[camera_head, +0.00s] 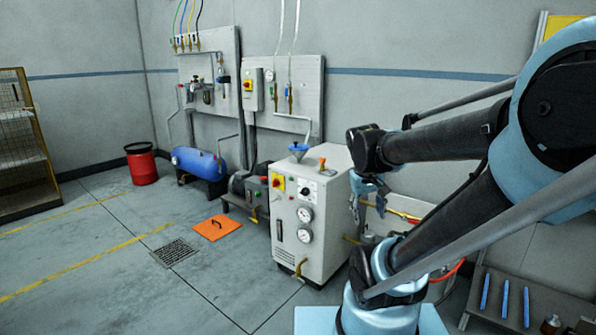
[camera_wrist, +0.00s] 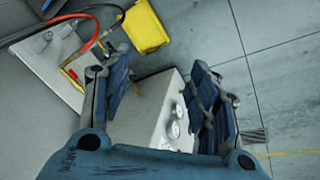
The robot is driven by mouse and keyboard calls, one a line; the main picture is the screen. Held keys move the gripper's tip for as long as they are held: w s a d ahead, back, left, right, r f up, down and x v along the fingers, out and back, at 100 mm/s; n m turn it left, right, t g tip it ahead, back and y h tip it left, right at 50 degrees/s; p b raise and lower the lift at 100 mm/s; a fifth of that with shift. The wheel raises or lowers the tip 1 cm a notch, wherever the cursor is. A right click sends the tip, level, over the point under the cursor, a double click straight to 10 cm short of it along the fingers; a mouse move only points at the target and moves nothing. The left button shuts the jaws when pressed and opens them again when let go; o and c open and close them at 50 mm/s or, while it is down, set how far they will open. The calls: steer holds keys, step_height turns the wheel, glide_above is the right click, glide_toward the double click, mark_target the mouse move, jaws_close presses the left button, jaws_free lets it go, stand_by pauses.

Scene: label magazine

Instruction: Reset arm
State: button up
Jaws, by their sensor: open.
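My gripper (camera_head: 368,191) hangs from my folded arm at the right of the head view, in front of the right side of a white machine cabinet (camera_head: 322,219). In the wrist view my gripper (camera_wrist: 160,90) shows its two blue fingers spread wide apart with nothing between them. The cabinet with its round gauges (camera_wrist: 172,130) lies beyond the fingers in that view. I cannot tell how far the gripper is from the cabinet. My arm hides part of the area right of the cabinet.
A blue tank (camera_head: 199,163), a red bin (camera_head: 142,164) and an orange plate (camera_head: 216,227) stand or lie left of the cabinet. A grey bench (camera_head: 545,300) with blue bars is at the lower right. A yellow container (camera_wrist: 146,27) shows in the wrist view. The left floor is mostly clear.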

steer(key=s+a+f+m+y, duration=0.1)
steer(key=s+a+f+y, duration=0.1)
steer(key=s+f, duration=0.4)
steer(key=s, duration=0.2)
steer(key=shift+s, duration=0.35)
steer(key=shift+a, duration=0.1)
